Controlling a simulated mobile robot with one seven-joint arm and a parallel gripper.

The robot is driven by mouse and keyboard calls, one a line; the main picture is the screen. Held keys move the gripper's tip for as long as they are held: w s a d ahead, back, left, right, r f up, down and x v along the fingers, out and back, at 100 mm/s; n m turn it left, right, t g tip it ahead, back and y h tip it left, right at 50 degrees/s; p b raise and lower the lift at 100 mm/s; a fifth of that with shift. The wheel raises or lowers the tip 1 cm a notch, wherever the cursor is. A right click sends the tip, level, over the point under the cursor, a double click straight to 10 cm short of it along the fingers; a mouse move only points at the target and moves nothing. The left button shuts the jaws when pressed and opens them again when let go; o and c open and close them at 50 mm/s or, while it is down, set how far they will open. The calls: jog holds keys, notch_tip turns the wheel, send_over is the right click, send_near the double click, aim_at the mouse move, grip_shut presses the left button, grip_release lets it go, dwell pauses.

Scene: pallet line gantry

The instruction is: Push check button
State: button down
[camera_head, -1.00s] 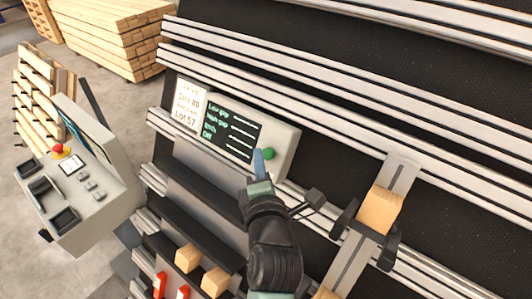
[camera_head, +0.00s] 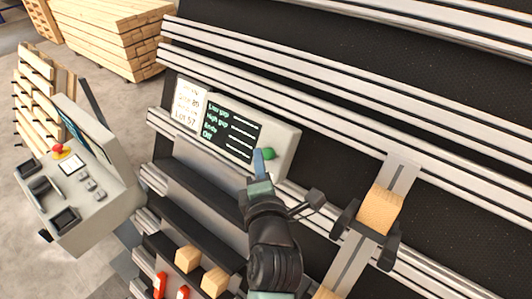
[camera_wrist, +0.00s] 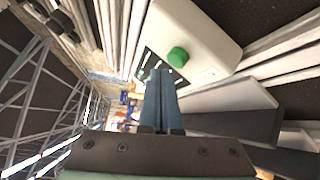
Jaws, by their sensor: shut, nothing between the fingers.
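The green check button (camera_head: 269,154) sits at the right end of a pale box on the gantry rail. The box carries a dark display (camera_head: 230,132) with green text lines and a white label (camera_head: 187,104) at its left. My gripper (camera_head: 259,156) is shut and empty, its blue fingertips just left of the button in the head view. In the wrist view the button (camera_wrist: 178,55) stands out from the pale box (camera_wrist: 203,30), beyond and slightly right of the gripper's tips (camera_wrist: 160,75). I cannot tell whether the tips touch the box.
Silver rails cross the dark panel around the box. A clamp with a wooden block (camera_head: 380,210) stands to the right. Below are shelves with small wooden blocks (camera_head: 188,259). A grey console (camera_head: 100,205) with a red button (camera_head: 58,149) is at the left.

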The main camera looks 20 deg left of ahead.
jog(key=shift+f, duration=0.1)
jog(key=shift+w+d+f+b, duration=0.15)
jog(key=shift+w+b, duration=0.2)
jog(key=shift+b, duration=0.4)
jog(key=shift+w+d+f+b, duration=0.2)
jog(key=shift+w+b, duration=0.2)
jog(key=shift+b, duration=0.3)
dwell(0.5)
dwell(0.4)
jog(key=shift+s+a+r+p, duration=0.2)
jog(key=shift+s, duration=0.2)
jog(key=shift+s+a+r+p, duration=0.15)
jog(key=shift+s+r+p, duration=0.05)
jog(key=shift+s, duration=0.15)
jog(key=shift+s+a+r+p, duration=0.25)
jog(key=shift+s+r+p, duration=0.2)
jog(key=shift+s, duration=0.25)
jog(key=shift+s+a+r+p, duration=0.25)
jog(key=shift+s+r+p, duration=0.15)
jog(key=shift+s, duration=0.3)
jog(key=shift+s+a+r+p, duration=0.3)
jog(key=shift+s+p, duration=0.2)
jog(key=shift+s, duration=0.2)
